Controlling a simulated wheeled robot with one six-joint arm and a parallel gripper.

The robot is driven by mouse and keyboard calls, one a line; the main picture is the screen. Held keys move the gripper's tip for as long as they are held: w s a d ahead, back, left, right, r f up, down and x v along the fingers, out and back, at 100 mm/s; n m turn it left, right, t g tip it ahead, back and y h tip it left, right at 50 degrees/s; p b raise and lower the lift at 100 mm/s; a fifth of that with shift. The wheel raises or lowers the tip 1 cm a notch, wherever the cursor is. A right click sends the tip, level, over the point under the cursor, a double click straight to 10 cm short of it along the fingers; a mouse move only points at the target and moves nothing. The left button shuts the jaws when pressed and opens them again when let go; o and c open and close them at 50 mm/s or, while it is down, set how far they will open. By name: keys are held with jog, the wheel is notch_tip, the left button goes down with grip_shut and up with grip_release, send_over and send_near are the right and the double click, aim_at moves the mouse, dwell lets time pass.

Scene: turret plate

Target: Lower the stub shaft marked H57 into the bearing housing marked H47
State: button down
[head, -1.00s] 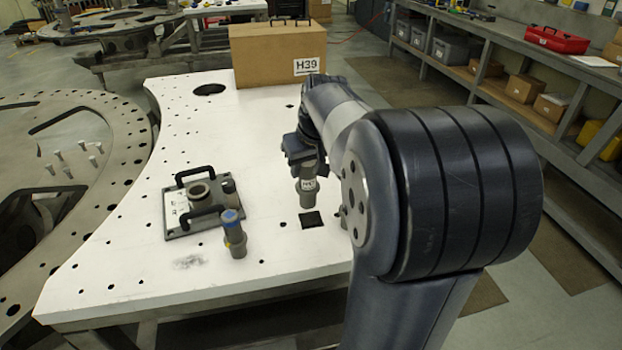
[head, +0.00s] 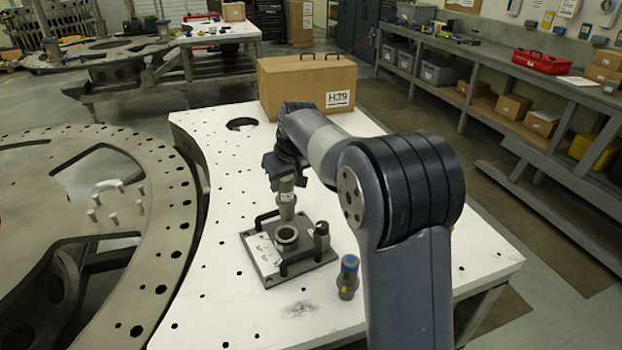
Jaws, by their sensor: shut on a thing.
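My gripper (head: 284,180) is shut on a grey stub shaft (head: 287,205) with a white label too small to read. The shaft hangs upright. Its lower end shows just above the far rim of the ring-shaped bearing housing (head: 287,236), apart from it in the picture; I cannot tell how exactly it lines up with the bore. The housing stands on a square grey plate (head: 271,276) with two black handles and a white label I cannot read. The housing's opening is visible and empty.
A grey shaft with a blue top and yellow mark (head: 348,277) stands on the white table (head: 230,325), in front of the plate. A cardboard box marked H39 (head: 290,90) is at the back.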

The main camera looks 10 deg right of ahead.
aim_at(283, 215)
jog(key=shift+w+a, duration=0.15)
jog(key=shift+a, duration=0.25)
jog(key=shift+f, duration=0.15)
jog(key=shift+f+b, duration=4.1)
jog(key=shift+f, duration=1.25)
jog(key=c, duration=0.9)
grip_release()
jog(key=shift+f, duration=0.15)
